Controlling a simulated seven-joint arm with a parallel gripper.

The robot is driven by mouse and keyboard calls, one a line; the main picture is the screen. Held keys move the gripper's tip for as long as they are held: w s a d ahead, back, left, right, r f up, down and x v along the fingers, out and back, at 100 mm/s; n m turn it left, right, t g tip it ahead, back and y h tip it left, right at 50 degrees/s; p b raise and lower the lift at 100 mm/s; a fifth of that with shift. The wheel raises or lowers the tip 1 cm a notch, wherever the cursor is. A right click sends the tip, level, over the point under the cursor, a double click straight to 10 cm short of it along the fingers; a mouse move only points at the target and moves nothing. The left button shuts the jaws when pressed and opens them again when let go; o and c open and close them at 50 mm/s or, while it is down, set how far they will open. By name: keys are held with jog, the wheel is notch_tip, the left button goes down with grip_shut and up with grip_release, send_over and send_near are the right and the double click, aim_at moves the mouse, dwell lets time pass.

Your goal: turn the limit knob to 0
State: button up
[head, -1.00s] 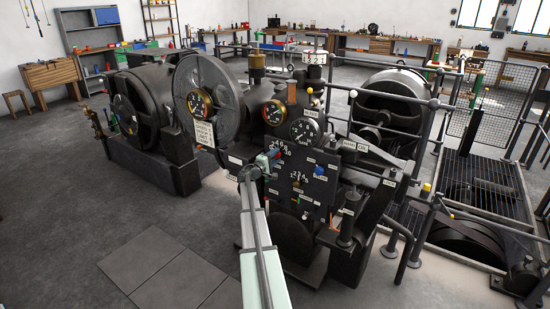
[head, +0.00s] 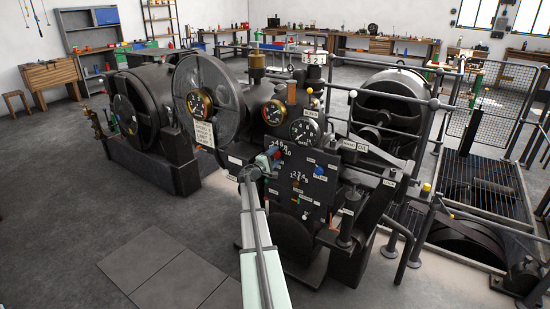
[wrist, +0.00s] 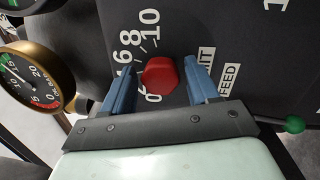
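The limit knob, a red rounded knob (wrist: 159,75), sits on the dark panel (head: 304,172) inside a white number scale (wrist: 145,45). The 6, 8, 10 and 0 show, and the other low numbers are partly covered by my left finger. My gripper (wrist: 160,78) has its two blue fingers on either side of the knob, with a narrow gap seeming to show on each side. In the head view, my gripper (head: 273,158) is at the panel's upper left. A white label ending in "IT" (wrist: 206,60) is partly hidden by the right finger. The knob's pointer cannot be made out.
A "FEED" label (wrist: 229,78) and a green-tipped lever (wrist: 292,124) lie right of the gripper. A brass-rimmed gauge (wrist: 35,77) stands at the left. In the head view, a blue knob (head: 319,170) and a lower number scale (head: 299,177) share the panel.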

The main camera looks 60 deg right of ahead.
jog(key=shift+o, duration=0.5)
jog(key=shift+a, duration=0.1)
jog(key=w+a+f, duration=0.1)
jog(key=a, duration=1.2)
jog(key=shift+a+f, duration=0.25)
jog(key=shift+a, duration=0.05)
